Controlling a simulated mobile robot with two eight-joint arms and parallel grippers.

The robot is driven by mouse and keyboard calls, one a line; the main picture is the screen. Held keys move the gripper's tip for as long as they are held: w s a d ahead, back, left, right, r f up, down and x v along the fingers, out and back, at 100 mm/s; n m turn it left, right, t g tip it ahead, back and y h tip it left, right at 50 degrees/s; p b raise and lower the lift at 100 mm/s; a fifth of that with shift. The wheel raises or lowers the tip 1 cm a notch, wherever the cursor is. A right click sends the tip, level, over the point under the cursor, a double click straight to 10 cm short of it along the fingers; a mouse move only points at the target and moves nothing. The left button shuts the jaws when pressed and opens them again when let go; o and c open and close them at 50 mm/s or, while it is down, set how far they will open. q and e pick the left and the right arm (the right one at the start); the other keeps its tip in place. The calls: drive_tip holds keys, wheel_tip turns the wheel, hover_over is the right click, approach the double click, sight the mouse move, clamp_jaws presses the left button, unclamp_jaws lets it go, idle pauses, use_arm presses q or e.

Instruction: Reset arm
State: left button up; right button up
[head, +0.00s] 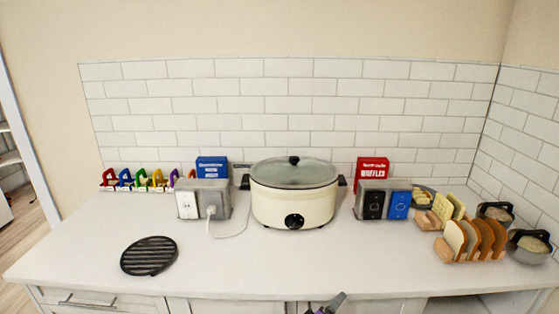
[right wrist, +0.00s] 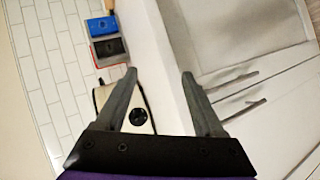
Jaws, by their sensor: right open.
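My right gripper (right wrist: 159,74) is open, with nothing between its two fingers in the right wrist view. Its fingers point along the front edge of the white counter (right wrist: 163,60), and the cream slow cooker (right wrist: 137,112) shows behind the left finger. In the head view only a small dark gripper tip (head: 327,304) shows at the bottom edge, in front of the counter (head: 330,262); it appears to be my right one. My left gripper is in neither view.
The slow cooker (head: 294,194) stands mid-counter, its cord plugged into an outlet block (head: 203,199). A black trivet (head: 149,256) lies front left. A blue-and-black outlet block (head: 386,200), red waffle box (head: 372,171) and bread rack (head: 472,239) stand right. The front middle is clear.

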drive_tip(key=s+d+f+m+g+y+p, duration=0.1)
drive_tip(key=s+d+m+g, duration=0.15)
drive_tip(key=s, duration=0.35)
drive_tip(key=s+d+m+g+y+p, duration=0.1)
drive_tip(key=s+d+m+g+y, duration=0.1)
drive_tip(key=s+d, duration=0.3)
drive_tip(key=s+a+m+y, duration=0.1)
drive_tip(key=s+m+y, duration=0.1)
drive_tip(key=s, duration=0.4)
drive_tip(key=s+a+f+m+g+y+p, duration=0.1)
drive_tip(key=s+a+m+y, duration=0.1)
drive_tip(key=s, duration=0.4)
drive_tip(key=shift+s+f+p, duration=0.2)
drive_tip(key=shift+f+p, duration=0.05)
drive_tip(key=shift+p, duration=0.05)
